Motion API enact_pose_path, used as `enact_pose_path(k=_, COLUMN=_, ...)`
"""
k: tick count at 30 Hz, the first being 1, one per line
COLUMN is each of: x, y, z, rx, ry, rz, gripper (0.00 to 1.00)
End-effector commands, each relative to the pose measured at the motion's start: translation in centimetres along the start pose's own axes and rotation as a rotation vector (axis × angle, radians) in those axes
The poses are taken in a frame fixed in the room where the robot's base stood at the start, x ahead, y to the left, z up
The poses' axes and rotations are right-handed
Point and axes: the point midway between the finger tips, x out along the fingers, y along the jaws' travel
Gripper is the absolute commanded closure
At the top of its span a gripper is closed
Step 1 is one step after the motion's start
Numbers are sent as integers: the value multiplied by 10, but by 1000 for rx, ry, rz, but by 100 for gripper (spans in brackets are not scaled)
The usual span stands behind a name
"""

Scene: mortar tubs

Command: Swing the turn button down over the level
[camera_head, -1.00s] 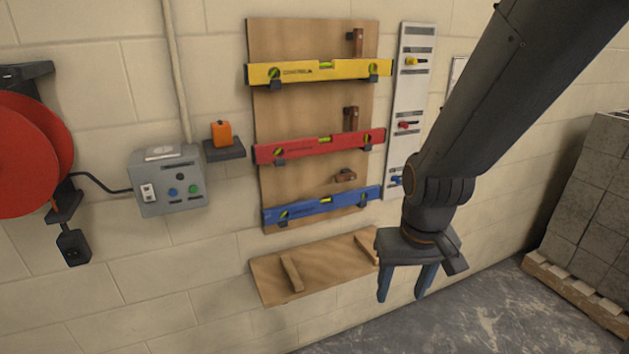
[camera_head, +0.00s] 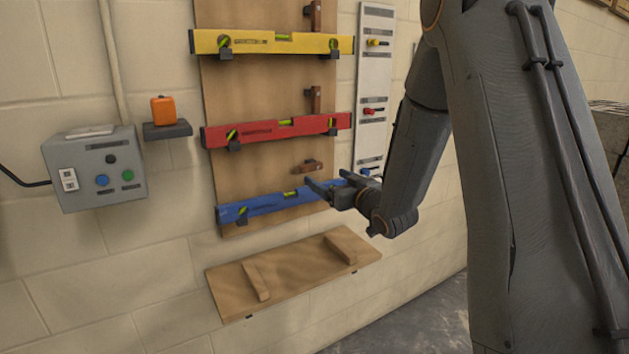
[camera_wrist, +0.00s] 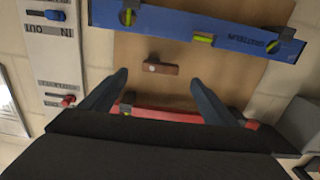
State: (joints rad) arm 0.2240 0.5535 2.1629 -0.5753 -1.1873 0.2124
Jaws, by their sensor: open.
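The blue level (camera_head: 270,204) lies at a slight slope in the picture across the bottom of the plywood board (camera_head: 222,95). Its turn button (camera_head: 308,167), a short brown wooden bar, lies sideways just above it. In the wrist view, which is upside down, the turn button (camera_wrist: 160,68) lies sideways below the blue level (camera_wrist: 195,29), clear of it. My gripper (camera_head: 331,182) is open and empty in front of the blue level's right part, hiding some of it. In the wrist view my gripper's fingertips (camera_wrist: 158,77) stand on either side of the button, apart from it.
Red (camera_head: 275,130) and yellow (camera_head: 270,42) levels hang above, with upright turn buttons (camera_head: 313,99) over them. A white label strip (camera_head: 373,90) is at right. A grey switch box (camera_head: 97,170) and an orange item (camera_head: 164,110) are at left. A wooden shelf (camera_head: 300,272) sits below.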

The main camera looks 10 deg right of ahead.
Motion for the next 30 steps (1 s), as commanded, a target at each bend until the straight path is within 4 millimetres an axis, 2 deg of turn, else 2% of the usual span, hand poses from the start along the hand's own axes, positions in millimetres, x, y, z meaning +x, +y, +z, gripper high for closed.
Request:
enact_pose_path(k=5, x=14, y=-1, z=-2, rx=1, ry=24, rz=-12, gripper=19)
enact_pose_path(k=12, x=50, y=-2, z=-3, rx=1, ry=21, rz=-11, gripper=19)
enact_pose_path(k=18, x=72, y=-1, z=-3, rx=1, ry=20, rz=-10, gripper=19)
enact_pose_path(k=29, x=79, y=-1, z=-3, rx=1, ry=20, rz=-9, gripper=19)
enact_pose_path(k=30, x=79, y=-1, z=-3, rx=1, ry=20, rz=-9, gripper=22)
